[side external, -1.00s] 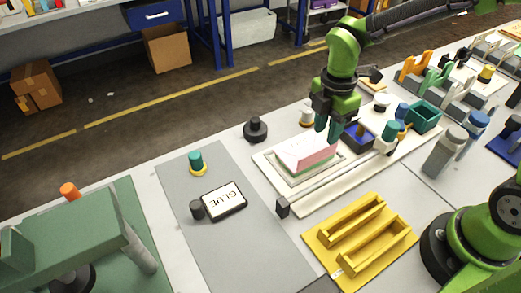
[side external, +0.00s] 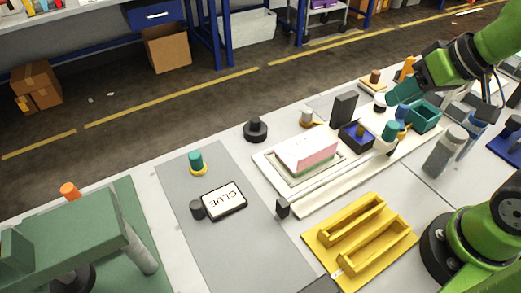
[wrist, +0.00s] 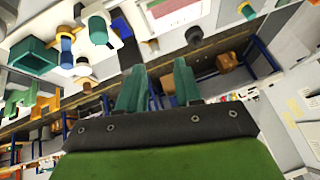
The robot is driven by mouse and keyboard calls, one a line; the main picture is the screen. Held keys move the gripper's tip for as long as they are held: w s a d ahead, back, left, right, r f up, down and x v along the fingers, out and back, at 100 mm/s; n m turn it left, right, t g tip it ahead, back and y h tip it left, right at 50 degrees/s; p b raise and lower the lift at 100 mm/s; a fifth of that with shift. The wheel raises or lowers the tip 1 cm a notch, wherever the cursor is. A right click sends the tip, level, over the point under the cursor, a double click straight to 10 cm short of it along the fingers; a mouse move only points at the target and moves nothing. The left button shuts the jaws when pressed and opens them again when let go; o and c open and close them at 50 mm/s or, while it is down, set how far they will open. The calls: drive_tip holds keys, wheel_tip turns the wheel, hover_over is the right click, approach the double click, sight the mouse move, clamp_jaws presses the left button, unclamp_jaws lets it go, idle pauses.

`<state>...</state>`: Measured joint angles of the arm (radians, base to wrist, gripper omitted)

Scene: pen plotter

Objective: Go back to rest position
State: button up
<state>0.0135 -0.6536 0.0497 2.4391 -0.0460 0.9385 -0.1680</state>
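My gripper (side external: 396,95) is at the upper right in the side view, raised and tilted so its teal fingers point left. In the wrist view its two teal fingers (wrist: 160,75) are apart with nothing between them. The plotter's long white base (side external: 345,188) lies on the table, to the left of and below my gripper. A pink-and-white block (side external: 308,150) sits on the plotter's bed. A teal-capped carriage part (side external: 390,131) stands near the plotter's right end.
A teal open box (side external: 424,117) stands close under my gripper. A grey bottle (side external: 445,150) is to its right. A yellow slotted holder (side external: 360,238), a GLUE-labelled pad (side external: 223,201) and a green press (side external: 75,240) occupy the front. The grey mat's middle is mostly clear.

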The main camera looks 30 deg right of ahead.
drive_tip(key=m, duration=0.1)
drive_tip(key=s+m, duration=0.1)
drive_tip(key=shift+s+d+r+m+t, duration=0.1)
drive_tip(key=shift+d+m+t, duration=0.1)
drive_tip(key=shift+m+t, duration=0.15)
